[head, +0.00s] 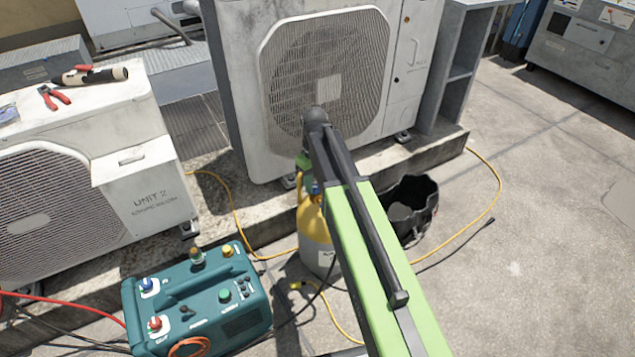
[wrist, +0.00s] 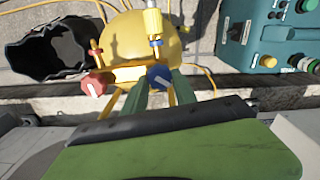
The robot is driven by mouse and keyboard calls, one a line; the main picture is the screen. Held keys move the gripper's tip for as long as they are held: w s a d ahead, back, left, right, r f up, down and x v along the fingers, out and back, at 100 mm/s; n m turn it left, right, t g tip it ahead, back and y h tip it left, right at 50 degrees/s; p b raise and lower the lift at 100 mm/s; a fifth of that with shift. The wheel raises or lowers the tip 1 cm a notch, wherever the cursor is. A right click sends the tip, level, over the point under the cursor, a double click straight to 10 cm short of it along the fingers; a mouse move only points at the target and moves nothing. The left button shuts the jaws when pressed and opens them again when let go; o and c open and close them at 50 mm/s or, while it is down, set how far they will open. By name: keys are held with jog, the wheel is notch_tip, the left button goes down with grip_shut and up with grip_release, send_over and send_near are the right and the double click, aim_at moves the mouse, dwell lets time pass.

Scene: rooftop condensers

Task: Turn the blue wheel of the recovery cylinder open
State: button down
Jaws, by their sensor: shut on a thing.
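The recovery cylinder (head: 318,252), with a yellow top and grey lower body, stands on the ground behind my arm in the head view. Its yellow shoulder also shows in the wrist view (wrist: 140,38). The blue wheel (wrist: 160,76) carries a white mark and sits between the two green fingers of my gripper (wrist: 161,88), which is shut on it. A red wheel (wrist: 94,84) sits to its left on the same yellow valve, apart from the fingers. In the head view my arm hides much of the valve.
A teal recovery machine (head: 197,300) stands left of the cylinder. An open black bucket-like bag (head: 412,205) stands to its right. Yellow hoses (head: 470,232) run over the ground. A large condenser (head: 325,85) stands behind. The paving at right is clear.

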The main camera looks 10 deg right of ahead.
jog(key=n, duration=0.7)
jog(key=shift+d, duration=0.2)
jog(key=n, duration=0.8)
jog(key=shift+w, duration=0.1)
jog(key=n, duration=0.5)
jog(key=shift+n, duration=2.3)
jog(key=c, duration=1)
grip_release()
